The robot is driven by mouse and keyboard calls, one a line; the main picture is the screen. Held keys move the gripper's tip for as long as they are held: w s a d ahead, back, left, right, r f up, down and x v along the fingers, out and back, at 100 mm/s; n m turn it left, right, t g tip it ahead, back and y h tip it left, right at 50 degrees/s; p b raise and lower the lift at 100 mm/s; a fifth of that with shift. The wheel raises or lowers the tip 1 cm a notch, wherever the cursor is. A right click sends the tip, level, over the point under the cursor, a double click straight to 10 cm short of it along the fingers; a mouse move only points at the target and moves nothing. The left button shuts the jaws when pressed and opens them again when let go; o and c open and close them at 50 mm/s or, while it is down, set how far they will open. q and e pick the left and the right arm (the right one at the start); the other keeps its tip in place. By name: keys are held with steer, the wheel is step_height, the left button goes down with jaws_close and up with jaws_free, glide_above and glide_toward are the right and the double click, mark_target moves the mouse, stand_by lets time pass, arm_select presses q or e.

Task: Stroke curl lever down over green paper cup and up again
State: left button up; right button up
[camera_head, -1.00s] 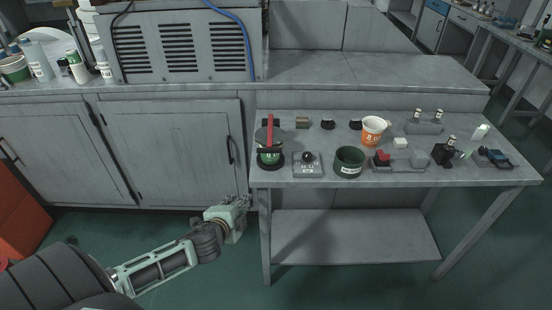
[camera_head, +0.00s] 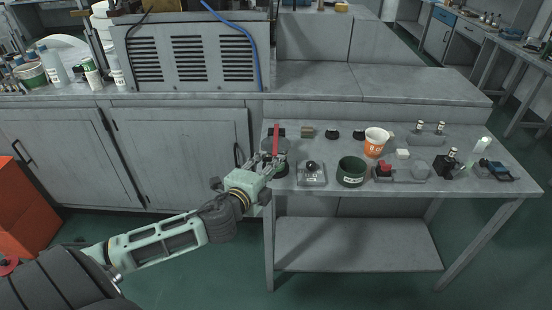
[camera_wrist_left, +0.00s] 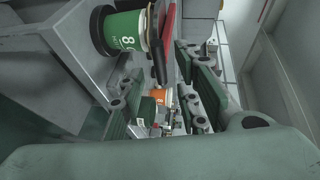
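The red curl lever (camera_head: 276,139) stands upright at the table's left end in the head view; it also shows at the top of the left wrist view (camera_wrist_left: 169,22). The green paper cup (camera_wrist_left: 124,31), marked with a white 8, sits in the fixture beside the lever in the wrist view. In the head view my gripper mostly hides the cup. My left gripper (camera_head: 274,162) is at the table's front left corner, close in front of the lever fixture. My right gripper is not in view.
On the table (camera_head: 460,186) stand a small grey device (camera_head: 312,174), a dark green container (camera_head: 351,172), an orange-and-white cup (camera_head: 375,143) and several small parts. A cabinet (camera_head: 180,160) stands left of the table. The floor in front is clear.

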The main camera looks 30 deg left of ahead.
mark_target(276, 143)
arm_select(q)
steer(key=shift+p+x, duration=0.3)
steer(key=shift+x, duration=2.2)
steer(key=shift+c, duration=0.5)
steer(key=c, duration=0.6)
steer(key=shift+f, duration=0.1)
jaws_close()
